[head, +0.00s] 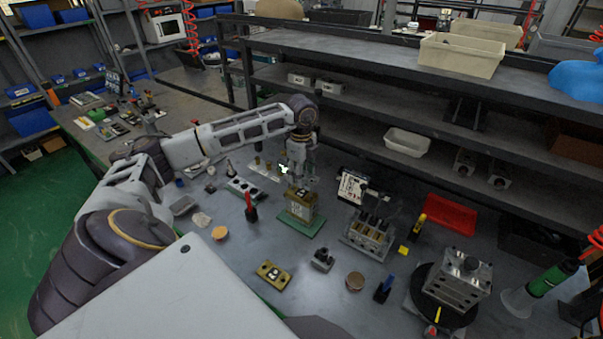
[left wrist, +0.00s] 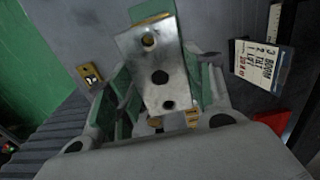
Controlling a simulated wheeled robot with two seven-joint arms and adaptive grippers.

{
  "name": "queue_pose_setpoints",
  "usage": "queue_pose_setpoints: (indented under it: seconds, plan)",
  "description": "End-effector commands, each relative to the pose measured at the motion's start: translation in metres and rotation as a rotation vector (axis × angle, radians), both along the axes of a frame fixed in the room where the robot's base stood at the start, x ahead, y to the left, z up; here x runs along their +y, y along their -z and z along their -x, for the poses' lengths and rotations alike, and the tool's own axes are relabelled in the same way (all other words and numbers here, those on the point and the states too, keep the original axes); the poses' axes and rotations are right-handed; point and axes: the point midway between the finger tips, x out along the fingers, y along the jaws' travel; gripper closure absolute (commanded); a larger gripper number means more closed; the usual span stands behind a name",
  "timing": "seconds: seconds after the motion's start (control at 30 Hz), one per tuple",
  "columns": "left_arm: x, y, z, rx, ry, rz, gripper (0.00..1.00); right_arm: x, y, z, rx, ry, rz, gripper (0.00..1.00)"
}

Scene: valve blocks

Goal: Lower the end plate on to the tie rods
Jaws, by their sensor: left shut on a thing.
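My left gripper (head: 298,181) points down above a brass-coloured block (head: 300,204) standing on a green base (head: 301,222). In the left wrist view, a silver metal plate with three holes, which I take for the end plate (left wrist: 157,60), lies between the green-padded fingers, and the gripper is shut on it. The green base shows beyond its far end. Brass-coloured parts (left wrist: 192,118) show near the plate's near end. I cannot tell whether the plate touches the block below. I cannot make out the tie rods. My right gripper is not in view.
A gold plate with dark holes (head: 273,274) lies nearer on the bench. A rack of slabs (head: 369,235) stands to the right, and a metal block assembly (head: 458,278) sits farther right. A labelled board (head: 353,187) and a red tray (head: 450,213) lie behind. Shelves bound the back.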

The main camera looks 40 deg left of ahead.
Motion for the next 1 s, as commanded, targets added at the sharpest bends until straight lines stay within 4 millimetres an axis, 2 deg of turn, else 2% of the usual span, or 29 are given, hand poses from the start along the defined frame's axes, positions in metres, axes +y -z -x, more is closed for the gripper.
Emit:
queue_pose_setpoints:
  seconds: [1.0]
  plan:
    - [0.0, 0.016, 0.0, 0.0, 0.0, 0.0, 0.81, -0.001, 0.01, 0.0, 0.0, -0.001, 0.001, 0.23]
